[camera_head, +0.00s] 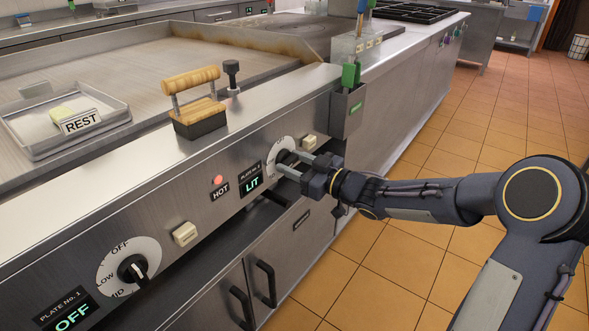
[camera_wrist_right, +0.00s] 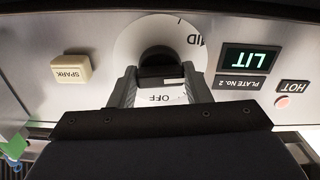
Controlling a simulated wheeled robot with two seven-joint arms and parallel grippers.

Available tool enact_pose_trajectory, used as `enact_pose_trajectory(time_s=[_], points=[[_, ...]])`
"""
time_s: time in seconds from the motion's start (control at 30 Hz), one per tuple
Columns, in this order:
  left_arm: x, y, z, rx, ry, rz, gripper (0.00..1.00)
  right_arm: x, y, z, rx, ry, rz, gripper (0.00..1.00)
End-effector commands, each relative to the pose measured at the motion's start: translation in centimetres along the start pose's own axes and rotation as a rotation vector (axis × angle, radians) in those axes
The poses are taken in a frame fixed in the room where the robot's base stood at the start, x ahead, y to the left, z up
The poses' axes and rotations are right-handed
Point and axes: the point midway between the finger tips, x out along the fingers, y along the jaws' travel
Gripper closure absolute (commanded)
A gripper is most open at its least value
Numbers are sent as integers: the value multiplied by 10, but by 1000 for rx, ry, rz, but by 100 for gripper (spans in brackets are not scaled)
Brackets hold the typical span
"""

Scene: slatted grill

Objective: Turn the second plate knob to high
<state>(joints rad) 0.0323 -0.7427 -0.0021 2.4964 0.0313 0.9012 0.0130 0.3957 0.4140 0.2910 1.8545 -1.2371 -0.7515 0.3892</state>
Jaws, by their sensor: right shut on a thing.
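The second plate knob is black and sits on a white dial (camera_head: 281,143) on the grill's front panel. In the head view the fingers of my right gripper (camera_head: 287,163) largely hide it. In the right wrist view the knob (camera_wrist_right: 160,70) is between the two fingers of my right gripper (camera_wrist_right: 161,88), which is shut on it. That view is upside down; OFF and part of MID show on the dial (camera_wrist_right: 133,38). The Plate No. 2 display (camera_head: 252,184) reads LIT. I cannot tell exactly where the knob points. My left gripper is not in view.
A red HOT lamp (camera_head: 217,180) and a SPARK button (camera_wrist_right: 72,68) flank the dial. The first plate knob (camera_head: 133,268) is at lower left; its display (camera_head: 73,317) reads OFF. A wooden-handled press (camera_head: 197,108), a REST tray (camera_head: 66,118) and a side caddy (camera_head: 347,108) are nearby.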

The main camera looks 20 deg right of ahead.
Motion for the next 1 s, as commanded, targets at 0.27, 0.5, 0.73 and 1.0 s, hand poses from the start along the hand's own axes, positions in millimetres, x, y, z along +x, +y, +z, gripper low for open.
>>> enact_pose_trajectory(time_s=[0.27, 0.5, 0.73, 1.0], points=[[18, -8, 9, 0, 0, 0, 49, 0, 0, 4, -266, -1, 1, 79], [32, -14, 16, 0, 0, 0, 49, 0, 0, 4, -493, 0, 0, 79], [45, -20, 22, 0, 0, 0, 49, 0, 0, 4, -709, -1, 0, 79], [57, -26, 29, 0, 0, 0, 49, 0, 0, 3, -921, -1, 0, 79]])
